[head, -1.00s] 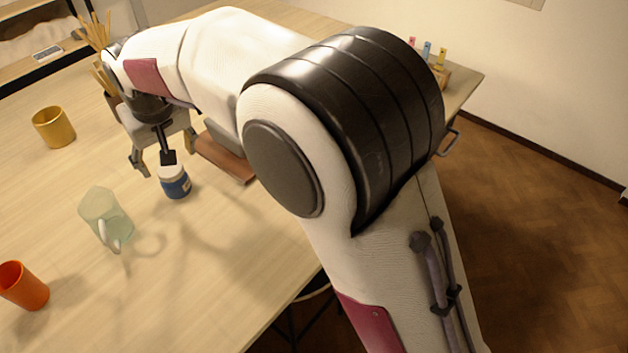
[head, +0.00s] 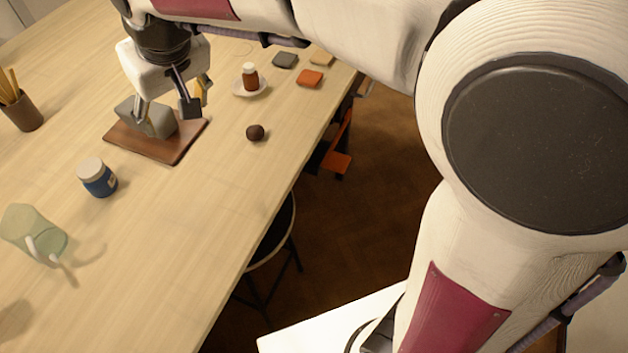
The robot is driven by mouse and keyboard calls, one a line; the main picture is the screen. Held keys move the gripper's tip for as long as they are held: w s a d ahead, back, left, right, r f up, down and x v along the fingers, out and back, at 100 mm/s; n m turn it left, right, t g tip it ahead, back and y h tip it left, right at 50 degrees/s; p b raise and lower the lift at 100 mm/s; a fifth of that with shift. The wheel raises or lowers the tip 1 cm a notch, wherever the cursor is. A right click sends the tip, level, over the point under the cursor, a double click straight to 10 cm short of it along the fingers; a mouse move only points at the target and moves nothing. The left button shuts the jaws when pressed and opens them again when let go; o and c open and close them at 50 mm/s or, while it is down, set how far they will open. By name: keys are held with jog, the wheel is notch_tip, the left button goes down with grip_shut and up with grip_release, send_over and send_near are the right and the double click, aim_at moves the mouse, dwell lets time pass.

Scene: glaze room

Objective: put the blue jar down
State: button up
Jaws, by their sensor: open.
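The blue jar (head: 99,181) has a white lid and a pale label. It stands upright on the wooden table, left of the brown board and apart from my gripper. My gripper (head: 166,114) is open, over the brown board (head: 178,145). A grey block (head: 150,119) sits on that board at the fingers. I cannot tell whether the fingers touch the block or are only above it.
A brown pencil cup (head: 23,113) is at the far left. A dark round lump (head: 256,132) and a small bottle (head: 250,76) on a saucer (head: 237,90) are to the right.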

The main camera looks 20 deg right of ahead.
jog(key=s+d+r+m, duration=0.1)
jog(key=s+d+m, duration=0.1)
jog(key=s+d, duration=0.95)
jog(key=s+d+f+m+t+h, duration=0.1)
jog(key=s+d+f, duration=0.3)
jog(key=s+d, duration=0.5)
jog(key=shift+s+d+f+m+h, duration=0.2)
jog(key=shift+s+m+h, duration=0.2)
jog(key=shift+s+m, duration=0.35)
